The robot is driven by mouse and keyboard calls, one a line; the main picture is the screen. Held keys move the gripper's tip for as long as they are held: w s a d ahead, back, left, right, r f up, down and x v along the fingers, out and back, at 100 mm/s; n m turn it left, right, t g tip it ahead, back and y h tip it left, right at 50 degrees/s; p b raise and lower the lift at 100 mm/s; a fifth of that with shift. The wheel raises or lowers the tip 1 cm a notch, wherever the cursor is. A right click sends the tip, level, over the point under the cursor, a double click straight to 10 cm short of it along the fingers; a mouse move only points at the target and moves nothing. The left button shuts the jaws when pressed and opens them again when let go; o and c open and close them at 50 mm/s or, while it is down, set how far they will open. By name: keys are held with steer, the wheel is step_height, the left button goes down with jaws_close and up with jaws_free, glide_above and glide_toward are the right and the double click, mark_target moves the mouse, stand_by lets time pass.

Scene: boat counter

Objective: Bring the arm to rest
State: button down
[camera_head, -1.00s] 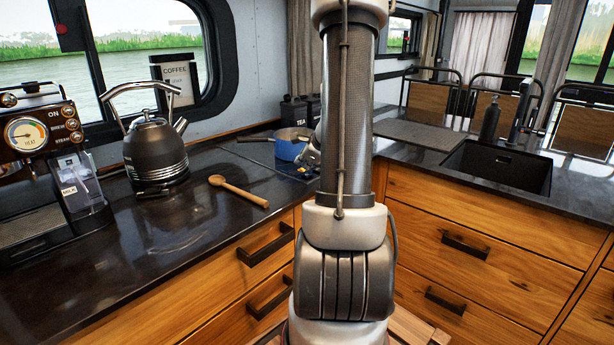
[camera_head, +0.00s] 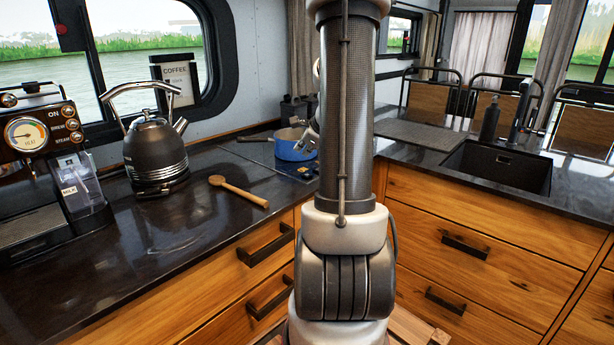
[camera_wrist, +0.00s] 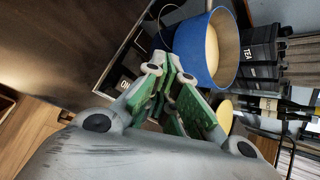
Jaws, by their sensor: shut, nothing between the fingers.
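My arm (camera_head: 347,120) stands upright in the middle of the head view and hides part of the back corner. My gripper (camera_head: 310,134) shows only as a small grey part beside the arm, over the blue pot. In the wrist view my gripper (camera_wrist: 170,73) has green-padded fingers with the tips together and nothing held between them. The blue pot (camera_head: 292,150) stands on the hob at the back; it also shows in the wrist view (camera_wrist: 197,52), just beyond the fingertips. Whether the gripper touches the pot is unclear, but it appears apart.
A wooden spoon (camera_head: 240,191), a dark kettle (camera_head: 155,150) and a coffee machine (camera_head: 42,135) stand or lie on the left counter. A tea canister (camera_wrist: 260,60) is behind the pot. A sink (camera_head: 497,167) with a tap is on the right. The front left counter is clear.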

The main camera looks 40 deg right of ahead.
stand_by(0.4)
steer(key=s+a+n, duration=0.1)
steer(key=n, duration=0.1)
steer(key=s+a+f+n+y, duration=0.1)
steer(key=n, duration=0.1)
steer(key=s+a+f+n+g+y, duration=0.1)
steer(key=a, duration=0.1)
steer(key=shift+s+f+n, duration=0.1)
steer(key=shift+f+n, duration=0.1)
steer(key=shift+n, duration=0.2)
steer(key=s+a+r+n+g, duration=0.2)
steer(key=s+a+r+n, duration=0.3)
steer(key=s+a+n, duration=0.4)
steer(key=s+a+r+n+g, duration=0.1)
steer(key=s+a+r+n, duration=0.5)
steer(key=s+a+n, duration=0.4)
steer(key=a+n, duration=0.3)
steer(key=n, duration=0.2)
steer(key=shift+r+g, duration=0.3)
steer(key=shift+g, duration=0.1)
steer(key=shift+s, duration=0.1)
steer(key=shift+d, duration=0.1)
